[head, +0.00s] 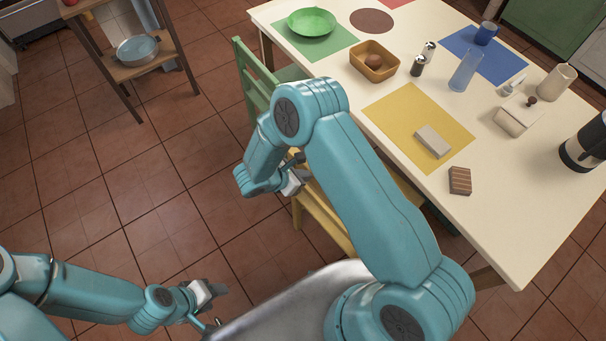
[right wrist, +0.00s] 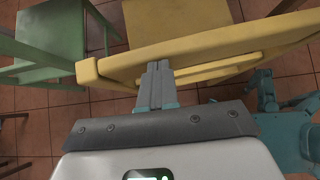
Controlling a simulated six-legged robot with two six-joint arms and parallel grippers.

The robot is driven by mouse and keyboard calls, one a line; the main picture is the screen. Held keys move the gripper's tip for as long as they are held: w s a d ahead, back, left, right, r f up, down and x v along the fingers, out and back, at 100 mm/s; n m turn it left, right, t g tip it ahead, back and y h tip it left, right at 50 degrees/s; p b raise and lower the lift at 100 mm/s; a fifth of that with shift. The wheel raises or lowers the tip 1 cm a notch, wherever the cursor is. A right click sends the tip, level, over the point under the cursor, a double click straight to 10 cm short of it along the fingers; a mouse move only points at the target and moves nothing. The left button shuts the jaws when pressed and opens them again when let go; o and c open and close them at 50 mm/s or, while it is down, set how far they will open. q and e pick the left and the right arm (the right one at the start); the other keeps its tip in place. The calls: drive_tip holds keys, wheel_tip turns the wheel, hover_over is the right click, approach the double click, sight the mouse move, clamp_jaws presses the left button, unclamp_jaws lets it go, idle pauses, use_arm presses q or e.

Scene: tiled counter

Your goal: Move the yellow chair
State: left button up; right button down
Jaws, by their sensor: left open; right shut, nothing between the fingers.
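The yellow chair (head: 327,220) stands at the near long side of the table, partly hidden behind my right arm in the head view. In the right wrist view its yellow top rail (right wrist: 200,38) runs across the picture. My right gripper (head: 298,180) is at the chair's left part. In the right wrist view its fingers (right wrist: 157,80) are shut together with nothing between them, their tips at the rail's lower edge; I cannot tell whether they touch it. My left gripper (head: 219,306) is open and empty, low over the floor, away from the chair.
A green chair (head: 252,85) stands to the left of the yellow one, also in the right wrist view (right wrist: 55,35). The cream table (head: 340,80) holds a yellow mat (head: 400,105), a wooden bowl (head: 374,62) and other tableware. A shelf (head: 120,65) stands upper left. Tiled floor is free at left.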

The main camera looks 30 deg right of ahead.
drive_tip(key=d+b, duration=0.6)
drive_tip(key=d, duration=0.4)
drive_tip(key=shift+w, duration=0.3)
drive_tip(key=shift+f, duration=0.1)
